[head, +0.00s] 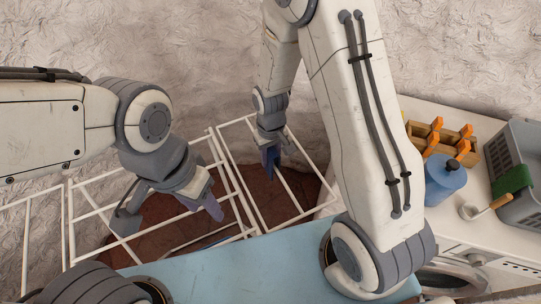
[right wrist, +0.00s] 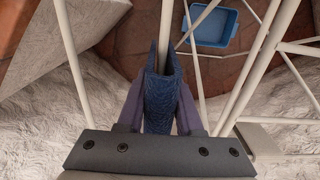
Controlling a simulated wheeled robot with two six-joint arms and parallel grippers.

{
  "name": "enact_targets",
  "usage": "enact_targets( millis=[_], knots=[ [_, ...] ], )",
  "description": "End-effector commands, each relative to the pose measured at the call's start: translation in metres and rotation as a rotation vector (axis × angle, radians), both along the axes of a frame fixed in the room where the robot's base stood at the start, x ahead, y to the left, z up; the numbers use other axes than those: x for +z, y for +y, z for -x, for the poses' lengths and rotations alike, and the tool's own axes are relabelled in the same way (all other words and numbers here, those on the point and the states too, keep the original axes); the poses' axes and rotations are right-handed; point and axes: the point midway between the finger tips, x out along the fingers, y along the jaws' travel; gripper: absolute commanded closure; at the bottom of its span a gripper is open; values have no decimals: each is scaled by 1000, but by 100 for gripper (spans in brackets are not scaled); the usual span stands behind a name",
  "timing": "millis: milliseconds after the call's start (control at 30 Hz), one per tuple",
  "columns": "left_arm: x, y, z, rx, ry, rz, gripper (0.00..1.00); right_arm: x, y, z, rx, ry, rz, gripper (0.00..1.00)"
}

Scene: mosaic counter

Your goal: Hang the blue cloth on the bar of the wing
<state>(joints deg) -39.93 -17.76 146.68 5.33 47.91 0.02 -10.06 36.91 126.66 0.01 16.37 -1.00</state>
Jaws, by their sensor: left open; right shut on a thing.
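The blue cloth (right wrist: 161,100) is between the fingers of my right gripper (right wrist: 160,112), which is shut on it. In the right wrist view a white bar (right wrist: 167,28) meets the cloth's upper end; whether the cloth lies over it I cannot tell. In the head view the right gripper (head: 270,157) points down at the right wing of the white rack (head: 234,172), and little of the cloth shows. My left gripper (head: 168,212) is open and empty over the rack's left part.
A white counter (head: 420,225) at the right holds a blue canister (head: 444,183), a wooden box (head: 466,150), a ladle (head: 485,208) and a grey crate (head: 515,150) with a green cloth (head: 513,182). A blue tray (right wrist: 210,25) lies on the floor below the rack.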

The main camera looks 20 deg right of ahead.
Motion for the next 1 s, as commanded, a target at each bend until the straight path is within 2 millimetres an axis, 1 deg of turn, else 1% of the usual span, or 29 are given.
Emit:
enact_targets(
  millis=[33, 500, 700, 1000],
  knots=[
    [-6, 0, 0, 0, 0, 0, 50, -7, 0, 0, 0, 0, 0, 100],
    [-29, 0, 0, -1, 0, 0, 50, -38, 0, 0, 0, 0, 0, 100],
    [-34, 0, 0, -1, 0, 0, 50, -47, 0, 0, 0, 0, 0, 100],
    [-36, 0, 0, -1, 0, 0, 50, -49, 0, 0, 0, 0, 0, 100]
  ],
)
